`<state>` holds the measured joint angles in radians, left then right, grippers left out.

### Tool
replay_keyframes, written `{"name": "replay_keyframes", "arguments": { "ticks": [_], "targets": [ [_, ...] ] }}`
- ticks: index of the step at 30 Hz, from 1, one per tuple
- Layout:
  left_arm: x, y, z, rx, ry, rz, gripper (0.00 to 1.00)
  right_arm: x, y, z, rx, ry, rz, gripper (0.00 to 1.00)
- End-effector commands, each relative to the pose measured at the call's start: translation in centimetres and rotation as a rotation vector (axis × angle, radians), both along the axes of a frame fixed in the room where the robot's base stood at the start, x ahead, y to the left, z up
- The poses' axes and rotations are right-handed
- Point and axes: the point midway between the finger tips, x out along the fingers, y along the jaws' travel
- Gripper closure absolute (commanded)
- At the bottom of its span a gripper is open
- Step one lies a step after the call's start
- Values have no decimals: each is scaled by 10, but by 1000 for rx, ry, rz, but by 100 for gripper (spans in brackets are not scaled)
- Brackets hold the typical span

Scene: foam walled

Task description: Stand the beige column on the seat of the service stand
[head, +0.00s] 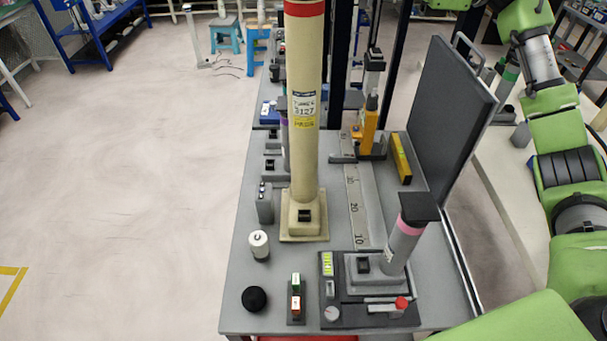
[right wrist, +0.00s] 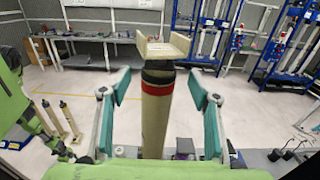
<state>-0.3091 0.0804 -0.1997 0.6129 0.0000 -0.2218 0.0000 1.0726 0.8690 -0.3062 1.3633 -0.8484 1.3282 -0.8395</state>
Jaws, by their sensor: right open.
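The tall beige column (head: 305,150), with a red band at its upper end and a yellow label, stands upright on its square beige foot on the bench. Its top is cut off in the head view. In the right wrist view the beige column (right wrist: 155,125) shows black and red bands and a forked top. My open right gripper (right wrist: 158,86) has one finger on each side of it, with gaps. The dark unit with controls, seemingly the service stand (head: 335,292), is at the bench's near right. A grey column (head: 402,245) with pink band and black cap occupies its seat. My left gripper is not in view.
The grey bench (head: 240,290) holds a white spool (head: 259,245), a black knob (head: 254,298) and a switch block (head: 296,300) at the near left. A dark upright panel (head: 452,115) borders the right side. A ruler strip (head: 354,205) lies right of the beige column.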

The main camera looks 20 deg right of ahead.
Motion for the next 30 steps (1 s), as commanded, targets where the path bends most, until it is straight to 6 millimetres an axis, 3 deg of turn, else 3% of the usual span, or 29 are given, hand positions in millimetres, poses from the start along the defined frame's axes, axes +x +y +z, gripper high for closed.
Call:
{"name": "replay_keyframes", "arguments": {
  "ticks": [3,8,18,28,30],
  "targets": [
    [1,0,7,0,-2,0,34,4,16,1,0,1,2,44],
    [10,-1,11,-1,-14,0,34,7,25,1,0,1,1,44],
    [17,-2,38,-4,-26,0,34,15,67,7,2,2,2,44],
    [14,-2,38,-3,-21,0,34,17,73,4,1,0,-1,44],
    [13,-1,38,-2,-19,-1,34,17,73,4,0,0,-1,62]
  ]
}}
